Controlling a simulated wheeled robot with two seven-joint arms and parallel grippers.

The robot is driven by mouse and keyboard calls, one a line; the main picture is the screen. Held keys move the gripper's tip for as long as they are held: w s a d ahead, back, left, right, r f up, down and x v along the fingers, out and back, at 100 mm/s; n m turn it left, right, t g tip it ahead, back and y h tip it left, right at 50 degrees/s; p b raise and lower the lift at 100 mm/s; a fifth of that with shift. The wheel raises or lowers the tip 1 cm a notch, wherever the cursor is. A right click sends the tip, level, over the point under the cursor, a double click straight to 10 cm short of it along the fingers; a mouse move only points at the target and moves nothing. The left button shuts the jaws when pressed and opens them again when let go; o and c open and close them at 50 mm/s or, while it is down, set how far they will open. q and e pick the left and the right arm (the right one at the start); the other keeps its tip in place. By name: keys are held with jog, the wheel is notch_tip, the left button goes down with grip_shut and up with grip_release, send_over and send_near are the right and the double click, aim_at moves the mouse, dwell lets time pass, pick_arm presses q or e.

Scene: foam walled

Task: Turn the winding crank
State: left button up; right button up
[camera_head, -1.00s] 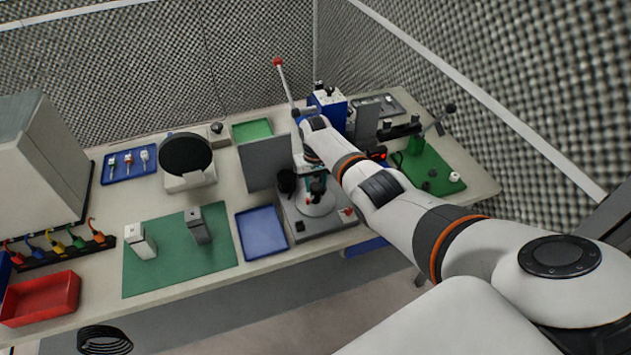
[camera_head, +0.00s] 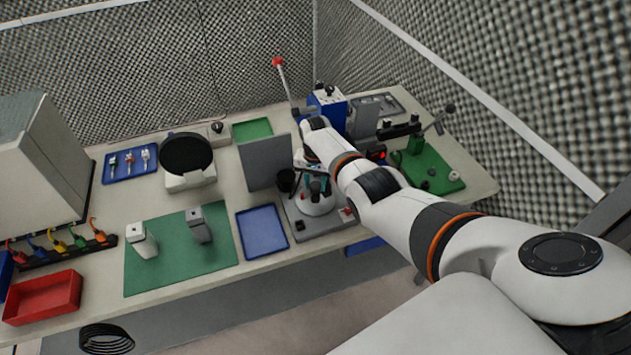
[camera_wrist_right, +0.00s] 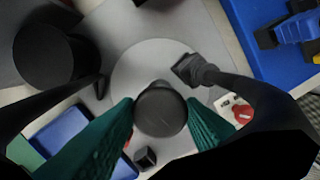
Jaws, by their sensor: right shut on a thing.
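The winding crank shows in the right wrist view as a pale grey disc (camera_wrist_right: 152,62) with a round black knob (camera_wrist_right: 160,110). In the head view the disc (camera_head: 316,206) sits on a grey base plate (camera_head: 335,225) near the table's front edge. My right gripper (camera_wrist_right: 160,112) has its green fingertips on both sides of the knob and is shut on it. In the head view my right gripper (camera_head: 316,183) is above the disc, partly hidden by its own wrist. My left gripper is not in view.
A black cup-like part (camera_head: 286,181) stands close left of the disc, before a grey upright panel (camera_head: 265,162). A blue tray (camera_head: 262,232) lies to the left. A red-knobbed lever (camera_head: 284,80) rises behind my arm. A green board (camera_head: 432,168) with fixtures lies right.

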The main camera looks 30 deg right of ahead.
jog(key=shift+r+m, duration=0.1)
jog(key=shift+m, duration=10.2)
jog(key=shift+w+m, duration=0.1)
jog(key=shift+m, duration=2.1)
jog(key=shift+m+b, duration=0.3)
jog(key=shift+m, duration=0.4)
jog(key=o, duration=0.9)
jog(key=shift+o, duration=0.5)
